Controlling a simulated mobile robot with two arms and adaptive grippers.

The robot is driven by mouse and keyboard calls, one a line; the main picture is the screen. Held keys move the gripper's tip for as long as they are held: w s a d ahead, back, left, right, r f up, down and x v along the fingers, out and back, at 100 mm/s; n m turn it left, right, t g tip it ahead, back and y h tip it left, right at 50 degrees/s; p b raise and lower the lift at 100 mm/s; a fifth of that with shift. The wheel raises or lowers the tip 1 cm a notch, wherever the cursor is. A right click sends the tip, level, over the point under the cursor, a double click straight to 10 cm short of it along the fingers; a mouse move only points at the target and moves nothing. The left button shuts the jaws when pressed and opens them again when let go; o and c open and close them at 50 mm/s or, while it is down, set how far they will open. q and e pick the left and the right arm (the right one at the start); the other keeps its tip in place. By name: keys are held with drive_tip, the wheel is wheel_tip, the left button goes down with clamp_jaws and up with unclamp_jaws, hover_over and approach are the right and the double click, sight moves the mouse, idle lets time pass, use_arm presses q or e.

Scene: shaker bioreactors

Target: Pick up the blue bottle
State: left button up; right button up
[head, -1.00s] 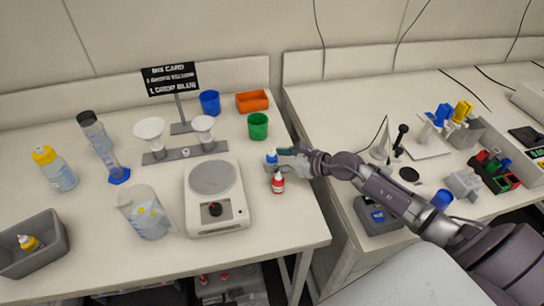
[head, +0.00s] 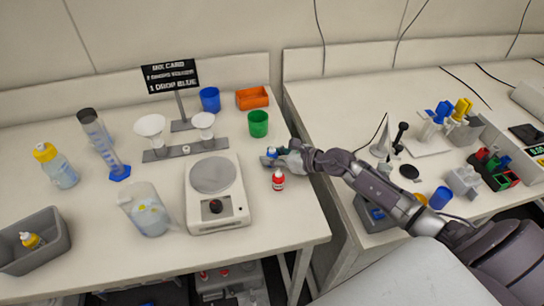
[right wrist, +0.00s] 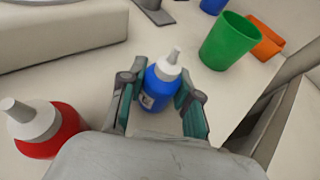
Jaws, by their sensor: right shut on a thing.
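The blue bottle (right wrist: 160,85) has a white nozzle cap and stands upright between the two fingers of my right gripper (right wrist: 160,102) in the right wrist view. The fingers are shut on its sides. In the head view my right gripper (head: 277,158) is at the right part of the left table, and the blue bottle (head: 272,152) is mostly hidden by it. I cannot tell whether the bottle touches the table. My left gripper is not in view.
A red bottle (head: 278,180) stands close in front of the gripper and also shows in the right wrist view (right wrist: 45,125). A green cup (head: 258,124) stands behind. A white stirrer scale (head: 216,195) is to the left. The gap between the tables lies to the right.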

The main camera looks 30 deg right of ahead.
drive_tip(key=shift+r, duration=0.15)
wheel_tip(320, 180, up, 4)
drive_tip(key=shift+r, duration=0.1)
drive_tip(key=s+r, duration=0.6)
drive_tip(key=s, duration=0.5)
drive_tip(key=s+a+r+n+g+y, duration=0.3)
drive_tip(key=s+a+n, duration=0.1)
drive_tip(key=a, duration=0.5)
drive_tip(key=shift+s+a+n+g+y, duration=0.25)
drive_tip(key=shift+s+n+g+y, duration=0.05)
drive_tip(key=shift+s, duration=0.4)
drive_tip(key=shift+r, duration=0.1)
drive_tip(key=shift+a, duration=0.1)
